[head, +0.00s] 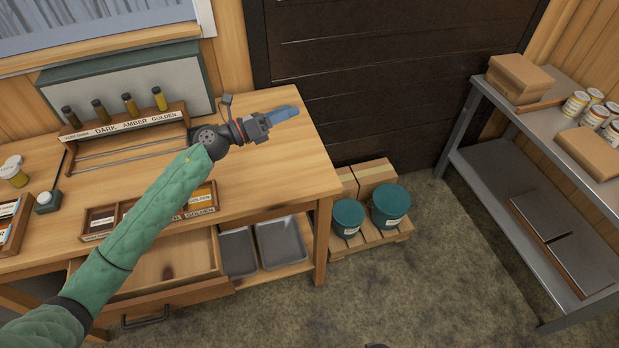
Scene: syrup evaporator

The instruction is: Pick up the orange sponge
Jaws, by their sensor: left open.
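I see no orange sponge in the head view. My left gripper (284,115) is over the right end of the wooden workbench (275,165), its blue fingertips pointing right. It is open, and nothing shows between its fingers. My green-sleeved left arm crosses the bench from the lower left and hides part of the bench top and the label tray. My right gripper is out of view.
A sample rack (125,128) with several bottles stands at the bench's back. A label tray (100,222) lies near its front, above an open drawer (195,255). Teal buckets (391,206) stand on a pallet right of the bench. A metal shelf (545,122) holds boxes and cans.

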